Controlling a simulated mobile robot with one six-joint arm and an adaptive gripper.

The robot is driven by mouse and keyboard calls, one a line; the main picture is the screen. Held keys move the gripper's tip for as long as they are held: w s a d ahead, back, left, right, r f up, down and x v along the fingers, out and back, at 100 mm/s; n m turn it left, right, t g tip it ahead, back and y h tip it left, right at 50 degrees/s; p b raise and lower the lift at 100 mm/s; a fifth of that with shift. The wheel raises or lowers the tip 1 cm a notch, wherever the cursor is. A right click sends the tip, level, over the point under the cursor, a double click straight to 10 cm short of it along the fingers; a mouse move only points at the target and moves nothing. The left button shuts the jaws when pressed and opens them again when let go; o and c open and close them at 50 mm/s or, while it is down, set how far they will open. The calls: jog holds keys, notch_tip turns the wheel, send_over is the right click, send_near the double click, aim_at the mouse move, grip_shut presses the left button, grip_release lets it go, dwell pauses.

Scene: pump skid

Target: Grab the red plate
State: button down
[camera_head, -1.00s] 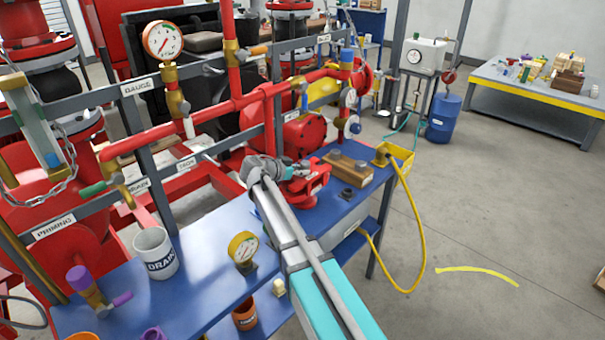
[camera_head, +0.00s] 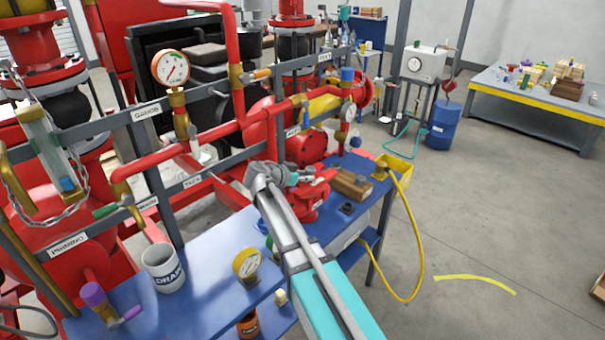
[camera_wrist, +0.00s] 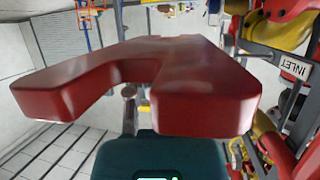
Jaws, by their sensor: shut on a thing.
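The red plate (camera_wrist: 150,80) fills the middle of the wrist view. It is a thick, glossy slab with a notch in its near edge and two blunt arms. My gripper shows as a dark teal body (camera_wrist: 155,155) below the plate, and it is shut on the plate. The fingertips are mostly hidden by the plate. In the head view my gripper (camera_head: 290,179) is over the blue bench, near red parts around a red vise (camera_head: 308,205). I cannot clearly separate the plate from the vise there.
Red piping with a gauge (camera_head: 170,67) stands behind. A yellow hose (camera_head: 414,235) hangs at the right. Open floor lies to the right.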

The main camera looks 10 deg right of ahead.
aim_at(310, 184)
jog(key=s+r+p, duration=0.1)
jog(key=r, duration=0.1)
jog(key=s+r+p, duration=0.1)
jog(key=shift+s+d+r+p, duration=0.3)
jog(key=shift+d+p, duration=0.05)
jog(key=s+d+r+p, duration=0.2)
jog(key=s+r+p, duration=0.1)
jog(key=s, duration=0.5)
jog(key=shift+s+d+r, duration=0.15)
jog(key=shift+s+r, duration=0.05)
jog(key=shift+s, duration=0.05)
